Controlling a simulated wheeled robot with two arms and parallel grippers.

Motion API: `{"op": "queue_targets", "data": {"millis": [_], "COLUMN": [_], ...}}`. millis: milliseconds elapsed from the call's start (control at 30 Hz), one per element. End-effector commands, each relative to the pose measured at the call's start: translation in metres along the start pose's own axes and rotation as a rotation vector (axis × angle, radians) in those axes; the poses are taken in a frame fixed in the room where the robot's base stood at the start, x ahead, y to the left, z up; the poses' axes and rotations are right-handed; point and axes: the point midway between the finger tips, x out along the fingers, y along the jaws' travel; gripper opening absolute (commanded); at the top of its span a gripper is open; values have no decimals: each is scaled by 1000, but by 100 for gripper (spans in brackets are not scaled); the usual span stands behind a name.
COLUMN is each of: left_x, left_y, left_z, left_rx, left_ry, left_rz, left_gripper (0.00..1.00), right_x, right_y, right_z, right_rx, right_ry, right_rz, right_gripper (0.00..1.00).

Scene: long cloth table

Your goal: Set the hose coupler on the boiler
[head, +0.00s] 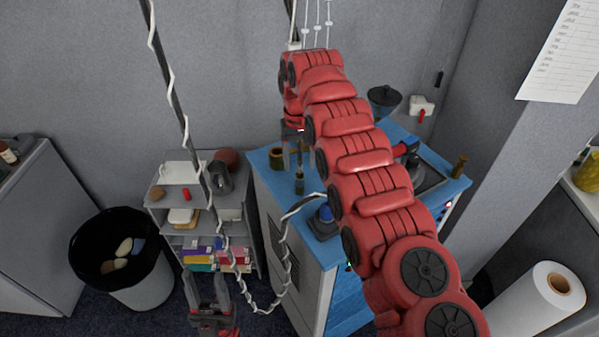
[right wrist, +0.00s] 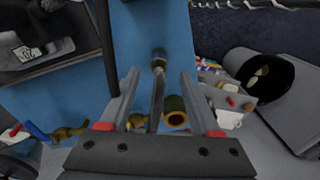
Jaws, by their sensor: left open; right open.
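A small dark upright fitting with a brass-coloured lower part (head: 299,185), apparently the hose coupler, stands on the blue-topped cabinet. It also shows in the right wrist view (right wrist: 158,58), with a thin grey stem running between the fingers. My right gripper (head: 297,163) is open and points down over it, the fingers on either side of the stem; I cannot tell whether they touch. My left gripper (head: 203,278) is open and empty, low in front of the grey shelf. Which part is the boiler is unclear; the blue cabinet (head: 262,200) may be it.
A hollow brass cylinder (head: 276,158) stands beside the fitting. A cable (head: 283,245) hangs in front. A black bin (head: 140,265) and grey shelf (head: 160,222) stand left. My right arm hides much of the cabinet top.

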Motion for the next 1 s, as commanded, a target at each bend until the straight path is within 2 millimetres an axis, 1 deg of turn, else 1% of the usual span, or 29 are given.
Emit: {"op": "queue_targets", "data": {"millis": [33, 100, 200, 333, 533, 1000], "left_x": [16, 33, 49, 64, 72, 72], "left_y": [-1, -2, -2, -3, -4, -4], "left_z": [-2, -6, -8, -11, -12, -12], "left_rx": [0, 0, 0, 0, 0, 0], "left_ry": [-1, 0, 0, 0, 0, 0], "left_rz": [0, 0, 0, 0, 0, 0], "left_gripper": [50, 50, 50, 50, 50, 50], "right_x": [-19, -36, -50, -65, -73, -72], "right_y": [-1, 0, 0, 0, 0, 0], "right_z": [1, 1, 0, 0, 0, 0], "right_rx": [-1, -1, 0, -1, -1, -1], "right_ry": [-2, -4, -3, -3, -4, -3], "right_rz": [0, 0, 0, 0, 0, 0], "right_gripper": [64, 64, 64, 64, 64, 64]}}
